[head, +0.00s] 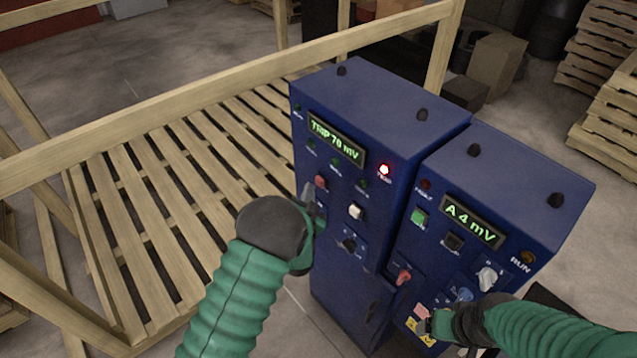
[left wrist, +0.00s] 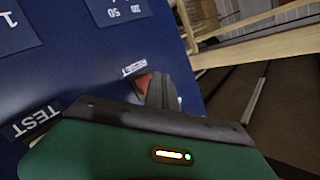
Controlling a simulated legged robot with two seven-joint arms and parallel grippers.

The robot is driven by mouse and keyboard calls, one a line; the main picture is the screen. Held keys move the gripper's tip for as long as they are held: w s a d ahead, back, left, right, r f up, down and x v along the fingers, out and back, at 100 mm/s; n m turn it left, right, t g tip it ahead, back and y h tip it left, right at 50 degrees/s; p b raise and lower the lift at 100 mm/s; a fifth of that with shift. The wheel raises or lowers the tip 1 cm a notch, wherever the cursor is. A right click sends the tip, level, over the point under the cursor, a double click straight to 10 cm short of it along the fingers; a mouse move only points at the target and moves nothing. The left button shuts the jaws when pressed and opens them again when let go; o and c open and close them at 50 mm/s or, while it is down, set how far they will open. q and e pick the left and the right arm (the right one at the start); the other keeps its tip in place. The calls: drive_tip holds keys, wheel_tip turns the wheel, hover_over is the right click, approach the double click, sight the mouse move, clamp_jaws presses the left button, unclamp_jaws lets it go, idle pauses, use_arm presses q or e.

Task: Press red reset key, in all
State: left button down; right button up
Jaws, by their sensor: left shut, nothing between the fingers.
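The red reset key (head: 321,182) is on the front of the left blue cabinet (head: 340,100), whose display (head: 336,138) reads "TRIP 70 mV". A red lamp (head: 384,169) on this cabinet is lit. My left gripper (head: 308,194) is shut and empty, its tips right at the key. In the left wrist view the red key (left wrist: 143,82) shows under the "RESET" label, partly hidden by the shut fingers (left wrist: 158,90). I cannot tell whether they touch. My right gripper (head: 430,323) is low in front of the right cabinet; its fingers are too small to judge.
A white key (head: 356,211) and a black knob (head: 348,245) sit below the red key. The right cabinet (head: 520,170) reads "A 4 mV" and has a green key (head: 419,217). A wooden slatted pallet with rails (head: 150,220) stands at left.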

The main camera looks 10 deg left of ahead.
idle(0.6)
use_arm(q)
drive_tip(key=shift+w+d+r, duration=0.1)
drive_tip(key=shift+w+d, duration=0.15)
drive_tip(key=shift+w, duration=0.05)
drive_tip(key=shift+w+d+b, duration=0.3)
drive_tip(key=shift+w+b, duration=0.1)
drive_tip(key=shift+b, duration=0.15)
idle(0.6)
drive_tip(key=shift+s+a, duration=0.55)
drive_tip(key=shift+s, duration=0.2)
drive_tip(key=s+a, duration=0.1)
drive_tip(key=s, duration=0.1)
drive_tip(key=s+a, duration=0.2)
idle(0.5)
idle(0.5)
